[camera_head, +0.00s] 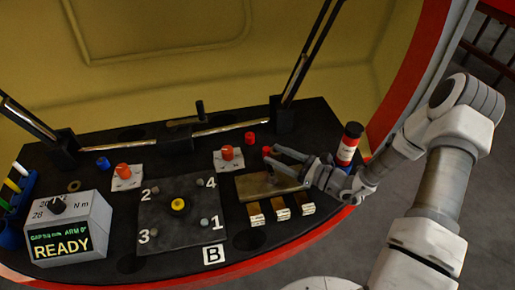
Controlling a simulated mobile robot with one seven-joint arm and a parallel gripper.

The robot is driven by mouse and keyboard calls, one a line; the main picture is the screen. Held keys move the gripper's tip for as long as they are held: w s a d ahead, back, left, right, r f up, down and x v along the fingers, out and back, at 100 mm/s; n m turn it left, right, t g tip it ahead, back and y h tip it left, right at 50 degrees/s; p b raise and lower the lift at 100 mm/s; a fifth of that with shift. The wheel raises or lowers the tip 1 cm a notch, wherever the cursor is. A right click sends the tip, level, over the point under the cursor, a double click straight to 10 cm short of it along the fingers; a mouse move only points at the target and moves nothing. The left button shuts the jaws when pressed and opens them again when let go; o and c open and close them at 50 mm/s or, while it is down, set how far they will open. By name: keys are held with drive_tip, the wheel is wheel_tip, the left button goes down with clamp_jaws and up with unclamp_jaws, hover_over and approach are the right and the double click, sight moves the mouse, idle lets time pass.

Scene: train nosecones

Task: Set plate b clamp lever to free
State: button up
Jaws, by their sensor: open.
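The dark square plate (160,225) carries the numbers 1 to 4 and a yellow knob (178,203) in its middle. A white "B" label (214,254) lies at its front right. An orange-red knob on a white card (228,153) stands behind the plate to the right, and a similar orange-red knob (124,170) stands behind it to the left. I cannot tell which part is the plate B clamp lever. My gripper (269,155) is open, its fingers pointing left above a brown-gold block (256,187). A small red tip shows at its fingertips; I cannot tell whether they touch it.
A grey box reading "READY" (70,232) stands at the left front. Several brass-topped blocks (280,208) lie below my gripper. Dark upright bars (288,105) rise at the back.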

drive_tip(key=b+x, duration=0.1)
drive_tip(key=x, duration=0.6)
clamp_jaws()
idle(1.3)
